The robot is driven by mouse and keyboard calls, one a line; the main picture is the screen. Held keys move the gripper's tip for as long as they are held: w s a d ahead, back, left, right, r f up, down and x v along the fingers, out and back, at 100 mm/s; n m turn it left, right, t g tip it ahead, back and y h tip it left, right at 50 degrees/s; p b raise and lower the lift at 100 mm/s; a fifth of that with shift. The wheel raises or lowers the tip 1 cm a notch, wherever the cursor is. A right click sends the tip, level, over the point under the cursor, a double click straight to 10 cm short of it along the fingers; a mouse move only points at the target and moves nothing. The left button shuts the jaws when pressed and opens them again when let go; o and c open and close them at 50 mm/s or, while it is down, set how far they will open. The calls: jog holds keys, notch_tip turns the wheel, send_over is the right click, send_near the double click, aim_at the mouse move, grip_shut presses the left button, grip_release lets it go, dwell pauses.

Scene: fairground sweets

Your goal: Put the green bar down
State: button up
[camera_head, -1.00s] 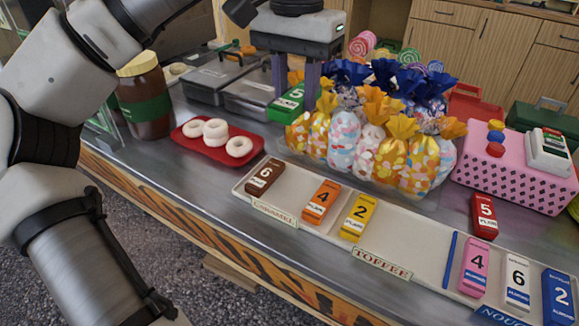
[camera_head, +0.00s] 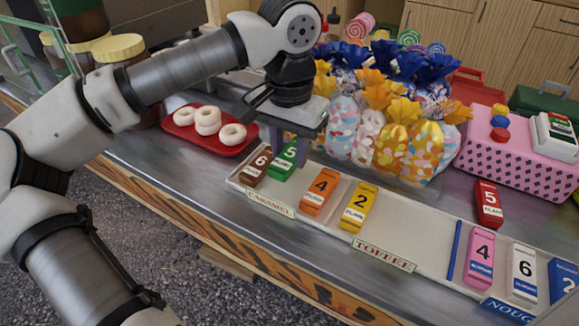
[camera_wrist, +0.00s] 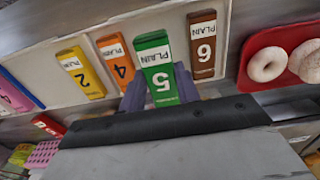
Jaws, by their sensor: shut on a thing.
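The green bar (camera_head: 285,163), marked 5 and PLAIN, is between the purple fingers of my gripper (camera_head: 288,148). It also shows in the wrist view (camera_wrist: 157,75), with my gripper (camera_wrist: 158,95) shut on it. In the head view it is over the white tray (camera_head: 415,235), between the brown 6 bar (camera_head: 256,166) and the orange 4 bar (camera_head: 319,192). I cannot tell whether its underside touches the tray. The yellow 2 bar (camera_head: 357,207) lies right of the orange one.
A CARAMEL label (camera_head: 270,204) and a TOFFEE label (camera_head: 384,258) sit on the tray's front edge. Bagged sweets (camera_head: 395,145) stand behind. A red plate of doughnuts (camera_head: 190,141) is at left.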

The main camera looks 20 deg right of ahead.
aim_at(290, 182)
jog(key=shift+f, duration=2.2)
jog(key=shift+f, duration=0.1)
jog(key=shift+f+b, duration=0.15)
jog(key=shift+b, duration=0.15)
jog(key=o, duration=1)
notch_tip(290, 182, up, 12)
jog(key=shift+f+p, duration=0.25)
jog(key=shift+p, duration=0.25)
jog(key=shift+r, duration=0.5)
